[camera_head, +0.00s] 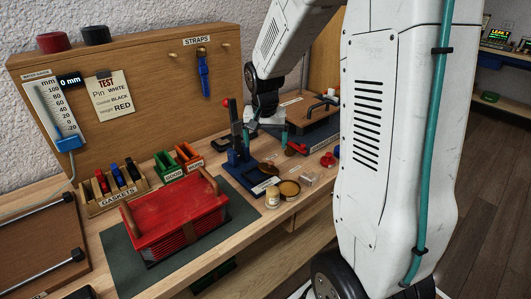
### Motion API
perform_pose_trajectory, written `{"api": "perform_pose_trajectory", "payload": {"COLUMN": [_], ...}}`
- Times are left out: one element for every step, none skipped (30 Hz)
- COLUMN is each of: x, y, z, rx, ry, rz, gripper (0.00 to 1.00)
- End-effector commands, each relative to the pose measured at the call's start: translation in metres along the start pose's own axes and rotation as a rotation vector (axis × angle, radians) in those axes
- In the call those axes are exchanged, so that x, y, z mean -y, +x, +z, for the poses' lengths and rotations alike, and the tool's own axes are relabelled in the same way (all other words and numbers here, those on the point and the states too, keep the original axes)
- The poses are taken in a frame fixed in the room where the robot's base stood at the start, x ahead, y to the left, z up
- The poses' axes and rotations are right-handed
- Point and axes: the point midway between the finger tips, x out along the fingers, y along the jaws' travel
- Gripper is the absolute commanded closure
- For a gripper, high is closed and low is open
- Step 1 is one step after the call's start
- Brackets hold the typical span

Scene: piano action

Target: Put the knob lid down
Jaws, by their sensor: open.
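My gripper (265,138) is at the end of my white arm, small in the picture, pointing down over the back of the bench beside a blue press-like stand (240,166). Its teal fingers are apart and I see nothing held between them. I cannot single out the knob lid for certain. A red round piece with a raised middle (327,160) lies on the bench to the right of the gripper. A dark round piece (268,168) lies just below the gripper in the picture. The fingertips' height above the bench is unclear.
A small jar (272,198) and a round tan tin (289,188) stand near the bench's front edge. A red ribbed block (175,222) sits on a dark mat. A gasket rack (116,190) and small bins (168,166) stand behind. My arm hides the bench's right side.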

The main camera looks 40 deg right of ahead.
Motion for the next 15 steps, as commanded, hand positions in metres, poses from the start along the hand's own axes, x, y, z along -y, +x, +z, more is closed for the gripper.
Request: {"api": "perform_pose_trajectory", "payload": {"x": [0.0,0.0,0.0,0.0,0.0,0.001,0.001,0.001,0.002,0.002,0.002,0.003,0.002,0.001,-0.001], "y": [-0.009,-0.012,-0.016,-0.018,-0.021,-0.024,-0.027,-0.032,-0.039,-0.046,-0.054,-0.066,-0.076,-0.086,-0.099], "z": [-0.001,-0.001,-0.001,0.0,0.0,0.001,0.003,0.006,0.012,0.019,0.026,0.039,0.051,0.062,0.08], "rx": [-0.003,-0.002,-0.002,-0.002,-0.001,-0.001,-0.001,-0.002,-0.002,-0.002,-0.002,-0.002,-0.001,-0.002,0.0], "ry": [0.0,0.0,0.0,0.0,-0.001,-0.004,-0.009,-0.018,-0.035,-0.05,-0.072,-0.105,-0.134,-0.165,-0.21], "rz": [-0.001,-0.001,-0.001,-0.001,0.0,-0.001,-0.002,-0.003,-0.005,-0.007,-0.01,-0.014,-0.017,-0.022,-0.027], "gripper": [0.11,0.11,0.11,0.11,0.11,0.11,0.11,0.11,0.11,0.11,0.11,0.11,0.11,0.11,0.11]}}
